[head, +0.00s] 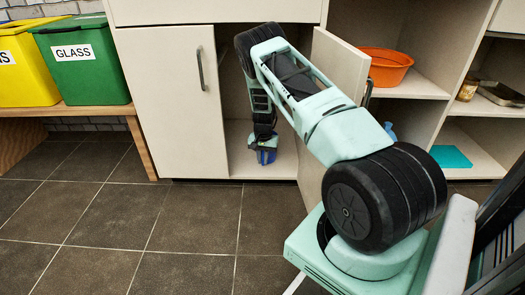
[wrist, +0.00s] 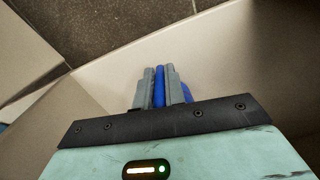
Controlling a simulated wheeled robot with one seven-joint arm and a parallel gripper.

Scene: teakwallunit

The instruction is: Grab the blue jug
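The blue jug (head: 266,157) is mostly hidden at the end of my arm, low in the open cabinet. In the wrist view a narrow blue part of the jug (wrist: 158,88) lies between my two grey fingers, with more blue to their right. My gripper (wrist: 158,70) looks closed on that blue part, with a finger against each side. In the head view my gripper (head: 263,146) is down near the cabinet floor. The jug's full shape is hidden.
The left cabinet door (head: 172,100) is shut. The right door (head: 335,70) stands open beside my arm. An orange bowl (head: 386,66), a partly hidden blue object (head: 388,130) and a teal item (head: 450,156) are on shelves at right. Tiled floor at left is clear.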

